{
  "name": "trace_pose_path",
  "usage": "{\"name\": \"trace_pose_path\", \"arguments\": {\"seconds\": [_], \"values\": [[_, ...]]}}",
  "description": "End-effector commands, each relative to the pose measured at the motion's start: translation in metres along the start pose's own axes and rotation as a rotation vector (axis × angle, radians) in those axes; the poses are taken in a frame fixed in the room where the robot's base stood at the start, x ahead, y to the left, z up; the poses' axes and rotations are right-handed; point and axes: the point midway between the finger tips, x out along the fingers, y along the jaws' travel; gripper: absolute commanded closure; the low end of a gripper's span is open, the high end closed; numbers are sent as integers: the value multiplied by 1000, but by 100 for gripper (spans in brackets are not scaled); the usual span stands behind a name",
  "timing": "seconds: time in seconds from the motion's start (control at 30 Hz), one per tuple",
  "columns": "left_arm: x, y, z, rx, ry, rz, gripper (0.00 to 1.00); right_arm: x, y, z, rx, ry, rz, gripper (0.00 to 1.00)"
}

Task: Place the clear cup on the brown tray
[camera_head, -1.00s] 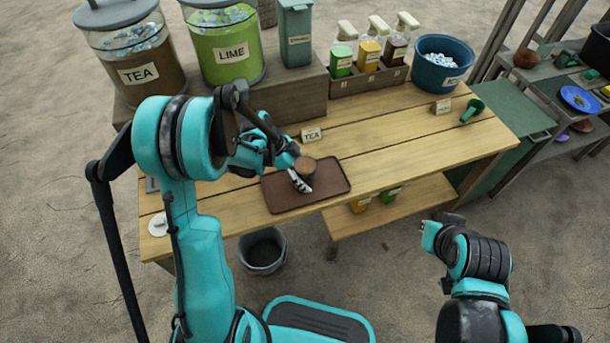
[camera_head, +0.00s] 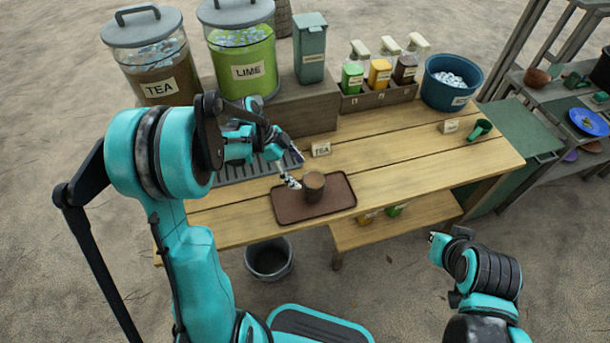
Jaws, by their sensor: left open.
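The clear cup (camera_head: 314,187), filled with something brown, stands upright on the brown tray (camera_head: 290,210), near its middle. The tray lies on the wooden counter near its front edge. My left gripper (camera_head: 294,170) is open and empty, just up and left of the cup, with its fingers apart from it. My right gripper (camera_head: 437,239) hangs in front of the counter at the lower right, away from the tray; its jaws are too small to judge.
A TEA jar (camera_head: 155,75) and LIME jar (camera_head: 243,65) stand on a raised shelf at the back left. A small TEA sign (camera_head: 321,149) stands behind the tray. A bottle rack (camera_head: 378,97) and blue ice bucket (camera_head: 451,85) are farther right.

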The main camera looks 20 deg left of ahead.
Motion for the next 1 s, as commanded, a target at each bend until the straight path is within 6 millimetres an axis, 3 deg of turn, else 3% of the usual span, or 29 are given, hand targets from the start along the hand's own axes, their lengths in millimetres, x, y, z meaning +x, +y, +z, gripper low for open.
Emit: {"name": "trace_pose_path", "arguments": {"seconds": [0.27, 0.6, 0.8, 1.0], "values": [[-26, 12, -14, -103, -41, -38, 26, -3, 0, -2, 0, 0, 0, 100], [-81, 88, -52, -656, -146, -356, 26, -3, 0, -2, 0, 0, 0, 100], [-98, 134, -54, -938, -70, -578, 26, -3, 0, -2, 0, 0, 0, 100], [-104, 157, -50, -1103, 42, -709, 26, -3, 0, -2, 0, 0, 0, 100]]}}
